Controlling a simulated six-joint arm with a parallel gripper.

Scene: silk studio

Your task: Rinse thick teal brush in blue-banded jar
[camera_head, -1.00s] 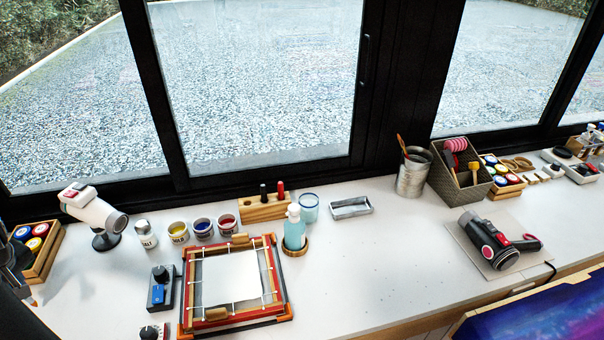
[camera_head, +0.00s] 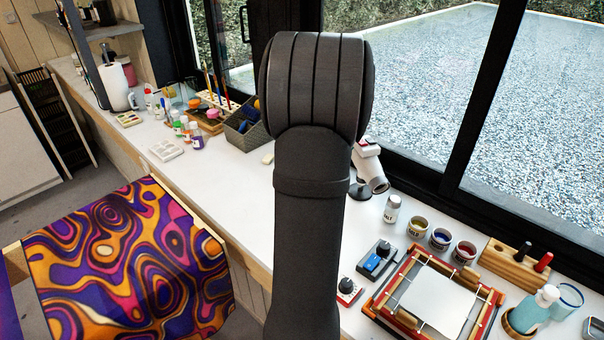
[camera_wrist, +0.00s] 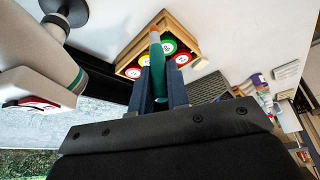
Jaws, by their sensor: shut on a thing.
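My gripper (camera_wrist: 159,72) is shut on the thick teal brush (camera_wrist: 157,55) in the wrist view. The brush sticks out past the fingertips, with a brownish end pointing toward a wooden crate. In the head view my arm hides the gripper and brush. A clear jar with a blue band near its rim (camera_head: 571,294) stands on the white counter at the lower right of the head view, beside a pale blue bottle. My gripper is well to the left of this jar.
A wooden crate (camera_wrist: 184,27) holds several paint pots below my gripper. A white dryer-like tool (camera_head: 370,169) stands close by. A stretching frame (camera_head: 404,258), three open pots and a wooden block with pens (camera_head: 507,261) lie between there and the jar.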

